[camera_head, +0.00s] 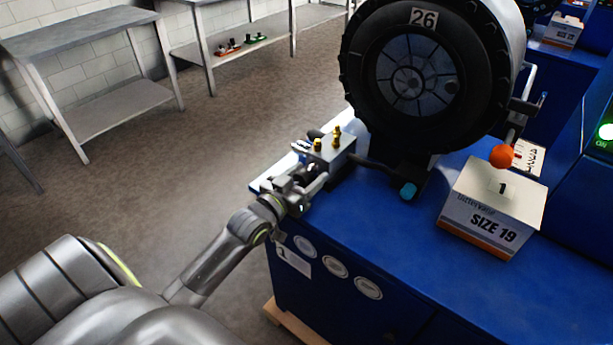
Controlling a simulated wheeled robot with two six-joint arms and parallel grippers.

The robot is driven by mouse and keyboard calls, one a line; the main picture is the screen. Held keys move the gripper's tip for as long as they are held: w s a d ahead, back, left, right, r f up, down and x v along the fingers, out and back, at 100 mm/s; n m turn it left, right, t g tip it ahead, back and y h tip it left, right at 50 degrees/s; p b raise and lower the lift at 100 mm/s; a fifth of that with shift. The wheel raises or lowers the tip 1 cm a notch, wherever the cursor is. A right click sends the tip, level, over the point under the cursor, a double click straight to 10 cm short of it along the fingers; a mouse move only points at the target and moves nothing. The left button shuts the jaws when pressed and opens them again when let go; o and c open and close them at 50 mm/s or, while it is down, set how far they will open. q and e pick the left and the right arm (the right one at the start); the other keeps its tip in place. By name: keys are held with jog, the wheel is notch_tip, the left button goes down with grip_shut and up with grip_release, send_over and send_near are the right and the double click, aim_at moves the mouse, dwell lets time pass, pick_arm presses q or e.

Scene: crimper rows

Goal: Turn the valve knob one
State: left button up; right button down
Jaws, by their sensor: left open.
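A grey block with brass fittings (337,150) sits at the left corner of the blue machine top. A small dark blue rounded part (314,135) shows at its upper left; I cannot tell for certain whether it is the valve knob. My left gripper (309,179) is open at the block's near side, its fingers close to the block. The gripper covers part of the block's front, and I cannot tell whether they touch. My right gripper is not in view.
A crimper with a large black ring marked 26 (423,17) stands behind on the blue bench (400,250). An orange ball handle (501,156) hangs above a SIZE 19 box (490,215). A cyan knob (408,190) sits at the crimper's foot. Grey tables (80,38) stand at the back left.

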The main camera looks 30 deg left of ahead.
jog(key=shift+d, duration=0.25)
pick_arm(q)
jog(key=c, duration=1)
jog(key=shift+m, duration=0.3)
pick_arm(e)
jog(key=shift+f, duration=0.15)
pick_arm(q)
jog(key=m+b, duration=0.2)
jog(key=m, duration=0.2)
jog(key=shift+f, duration=0.15)
jog(key=m+b, duration=0.1)
jog(key=m, duration=0.2)
jog(key=shift+a+m+b, duration=0.1)
jog(key=shift+m+b, duration=0.7)
jog(key=shift+m, duration=0.5)
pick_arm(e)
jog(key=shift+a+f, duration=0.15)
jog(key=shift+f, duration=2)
